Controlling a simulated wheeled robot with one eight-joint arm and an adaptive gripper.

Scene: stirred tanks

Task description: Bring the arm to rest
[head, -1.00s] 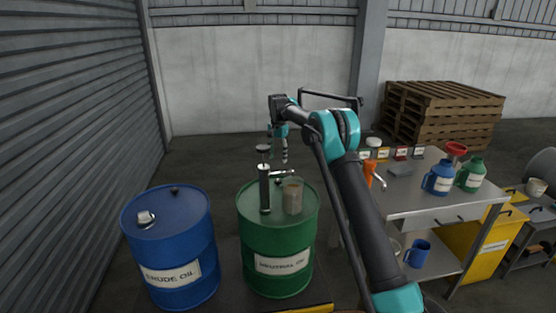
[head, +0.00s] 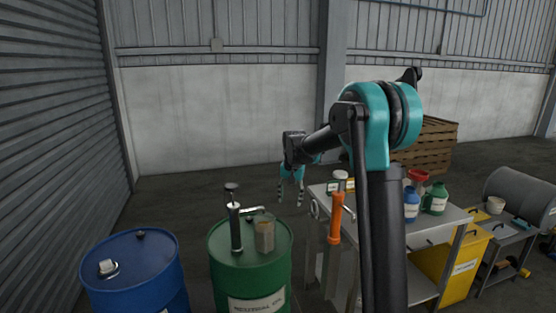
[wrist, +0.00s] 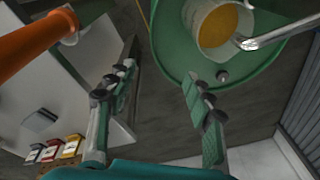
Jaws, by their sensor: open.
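My arm is raised over the workspace, and my gripper (head: 291,200) hangs to the right of and above the green drum (head: 250,272). In the wrist view my gripper (wrist: 162,95) is open with nothing between its fingers. A pump (head: 236,228) and a metal can (head: 265,237) stand on the green drum. The wrist view shows orange-yellow liquid in the can (wrist: 215,27), beyond the fingertips and apart from them.
A blue drum (head: 135,270) stands at the left. A steel workbench (head: 440,222) at the right holds bottles and small jars. An orange-handled tool (head: 336,218) shows near its left edge. Wooden pallets (head: 440,145) stand behind. Floor between wall and drums is clear.

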